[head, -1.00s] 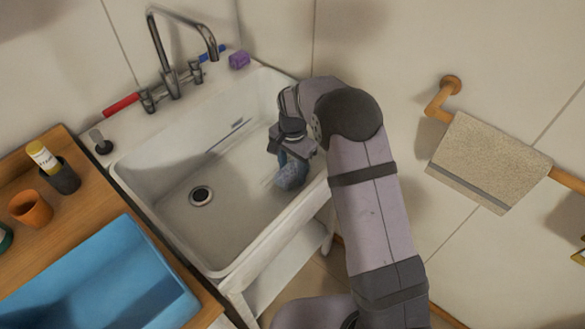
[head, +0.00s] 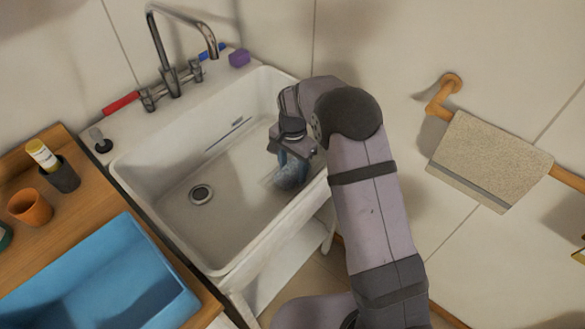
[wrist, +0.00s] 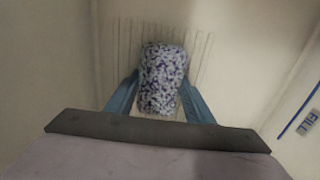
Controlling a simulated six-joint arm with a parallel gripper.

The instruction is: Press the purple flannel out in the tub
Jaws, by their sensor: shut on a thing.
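The flannel (wrist: 162,80), a rolled bundle speckled purple and white, sits between the two blue fingers of my gripper (wrist: 160,92) in the wrist view. My gripper is shut on it. In the head view the flannel (head: 290,177) looks blue-grey and is low inside the white tub (head: 172,243), near its right wall. My gripper (head: 291,160) points down above it, and my arm hides part of that side. Whether the flannel touches the tub floor is hard to tell. Faint parallel ridges show around it in the wrist view.
The drain (head: 201,194) lies left of the flannel, with open tub floor between. A tap (head: 168,75) stands at the back rim, with a purple block (head: 239,58) beside it. A blue basin (head: 100,275) is at lower left. A FILL mark (wrist: 310,122) shows on the tub wall.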

